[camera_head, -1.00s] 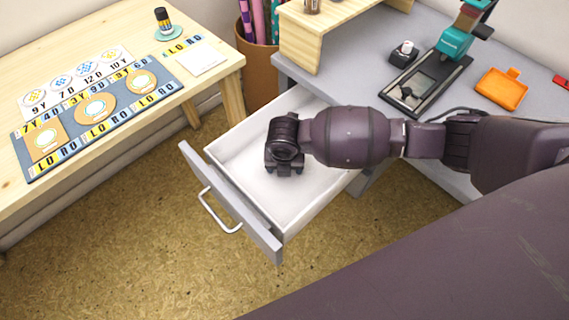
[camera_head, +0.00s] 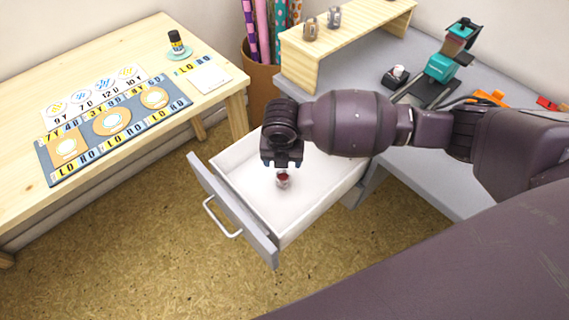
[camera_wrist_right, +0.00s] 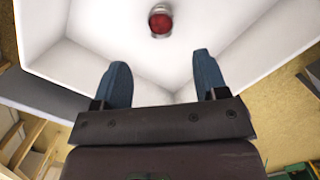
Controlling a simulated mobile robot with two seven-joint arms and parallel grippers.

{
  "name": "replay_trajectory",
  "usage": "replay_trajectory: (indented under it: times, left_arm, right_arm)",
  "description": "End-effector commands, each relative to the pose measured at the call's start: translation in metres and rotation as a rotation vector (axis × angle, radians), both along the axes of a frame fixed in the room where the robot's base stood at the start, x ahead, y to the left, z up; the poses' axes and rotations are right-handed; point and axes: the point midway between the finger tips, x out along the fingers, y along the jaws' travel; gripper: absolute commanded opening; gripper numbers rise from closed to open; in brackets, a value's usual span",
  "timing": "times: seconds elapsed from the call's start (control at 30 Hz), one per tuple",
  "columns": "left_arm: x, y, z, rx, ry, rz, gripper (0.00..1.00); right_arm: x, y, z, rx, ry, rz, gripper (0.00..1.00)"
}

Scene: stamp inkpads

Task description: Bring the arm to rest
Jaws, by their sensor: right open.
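My right gripper (camera_head: 282,164) is over the open drawer, coming in from the right. In the right wrist view its two blue fingers (camera_wrist_right: 160,82) are spread apart with nothing between them. A small object with a red top and pale sides (camera_head: 283,179) lies in the white drawer (camera_head: 318,190), just below the gripper. It also shows in the right wrist view (camera_wrist_right: 160,20), beyond the fingertips and apart from them. My left gripper is not in view.
The drawer's grey front with its handle (camera_head: 222,217) juts out over the floor. A grey desk (camera_head: 400,185) carries a teal stamping device (camera_head: 442,67), an orange item (camera_head: 490,98) and a wooden shelf (camera_head: 345,32). A wooden table (camera_head: 215,95) with a blue mat (camera_head: 50,178) stands left.

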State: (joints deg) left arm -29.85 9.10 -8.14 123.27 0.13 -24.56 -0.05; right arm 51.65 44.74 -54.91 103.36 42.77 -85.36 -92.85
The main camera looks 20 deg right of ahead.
Motion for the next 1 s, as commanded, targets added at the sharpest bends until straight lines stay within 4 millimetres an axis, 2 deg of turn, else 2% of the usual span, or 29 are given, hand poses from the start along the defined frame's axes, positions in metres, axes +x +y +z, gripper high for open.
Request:
replay_trajectory:
  times: [0.67, 0.83, 1.0]
  left_arm:
    - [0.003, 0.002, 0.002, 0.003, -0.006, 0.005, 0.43]
    - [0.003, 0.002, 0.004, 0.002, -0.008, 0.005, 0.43]
    - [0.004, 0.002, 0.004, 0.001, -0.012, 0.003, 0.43]
  right_arm:
    - [-0.001, 0.000, 0.003, 0.001, 0.000, -0.007, 0.66]
    - [0.003, 0.006, 0.003, 0.053, -0.027, -0.132, 0.66]
    - [0.025, 0.026, 0.015, 0.232, -0.157, -0.362, 0.66]
